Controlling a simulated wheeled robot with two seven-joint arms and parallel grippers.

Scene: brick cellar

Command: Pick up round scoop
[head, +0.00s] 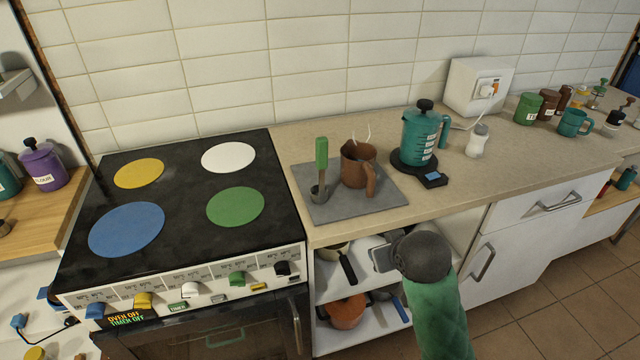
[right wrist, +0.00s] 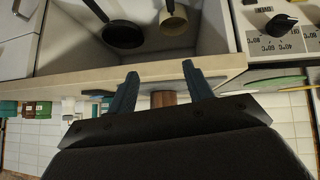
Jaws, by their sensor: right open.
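The round scoop (head: 320,168) has a green handle and a dark rounded bowl. It stands with its handle up on a grey mat (head: 320,208) on the counter, left of a brown mug (head: 356,165). My right gripper (head: 381,257) is in front of the counter edge, below and to the right of the scoop, apart from it. In the right wrist view its two fingers (right wrist: 160,88) are spread and empty, with part of the brown mug (right wrist: 163,99) between them. I cannot make out the scoop in that view. My left gripper is not in view.
A stove (head: 180,210) with coloured burners is at left. A teal press (head: 420,135) stands on a dark base right of the mat, with a white shaker (head: 478,140) beyond. The open shelf below the counter holds pans, including an orange pot (head: 345,312). Counter at right is partly clear.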

